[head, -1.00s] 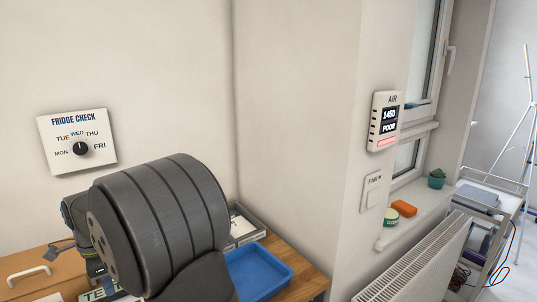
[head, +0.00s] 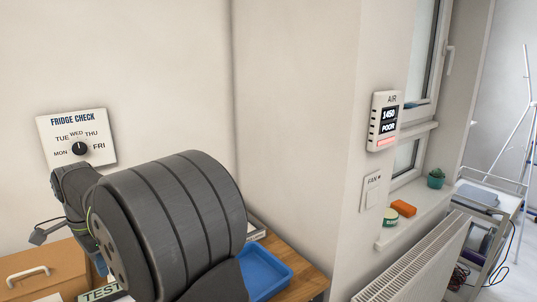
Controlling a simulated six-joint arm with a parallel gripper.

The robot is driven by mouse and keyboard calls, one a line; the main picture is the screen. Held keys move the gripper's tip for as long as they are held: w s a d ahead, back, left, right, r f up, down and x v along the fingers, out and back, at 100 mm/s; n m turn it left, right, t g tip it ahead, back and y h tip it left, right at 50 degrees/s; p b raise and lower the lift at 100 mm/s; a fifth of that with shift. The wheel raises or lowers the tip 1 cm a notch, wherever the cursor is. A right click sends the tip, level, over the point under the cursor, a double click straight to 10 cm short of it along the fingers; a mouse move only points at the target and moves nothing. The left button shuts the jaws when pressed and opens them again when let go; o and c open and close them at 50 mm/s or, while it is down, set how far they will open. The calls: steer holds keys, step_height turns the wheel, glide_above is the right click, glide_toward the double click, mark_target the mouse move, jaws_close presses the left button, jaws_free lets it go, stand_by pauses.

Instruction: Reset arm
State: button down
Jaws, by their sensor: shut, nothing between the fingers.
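My arm (head: 165,225) fills the lower left of the head view as a thick dark grey ribbed link, with a smaller dark part of the arm and a cable at its left. My gripper does not show; its fingers are out of frame or hidden behind the arm. The arm hangs in front of the wooden worktop (head: 305,272) and covers part of the blue tray (head: 265,275) there.
A fridge check dial panel (head: 77,138) is on the wall behind the arm. An air monitor (head: 384,120) reading 1450 POOR hangs above a fan switch (head: 371,190). An orange block (head: 403,208) lies on the windowsill above the radiator (head: 420,265). A trolley (head: 490,215) stands at right.

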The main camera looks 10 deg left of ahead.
steer(key=shift+s+d+f+n, duration=0.1)
steer(key=shift+f+n, duration=0.05)
steer(key=shift+n, duration=0.45)
steer(key=shift+d+f+n, duration=0.1)
steer(key=shift+n, duration=0.5)
steer(key=c, duration=1)
jaws_free()
steer(key=o, duration=0.4)
steer(key=shift+d+r, duration=0.2)
steer(key=shift+r, duration=0.1)
steer(key=shift+c, duration=0.2)
steer(key=o, duration=0.6)
steer(key=d+r+m, duration=0.2)
steer(key=d+r, duration=0.1)
steer(key=d, duration=0.1)
steer(key=shift+r, duration=0.35)
steer(key=shift+o, duration=0.2)
steer(key=s+d+r+m, duration=0.1)
steer(key=d+r+m, duration=0.35)
steer(key=d, duration=0.35)
step_height(320, 180, down, 9)
steer(key=shift+a+n, duration=0.15)
steer(key=shift+n, duration=0.3)
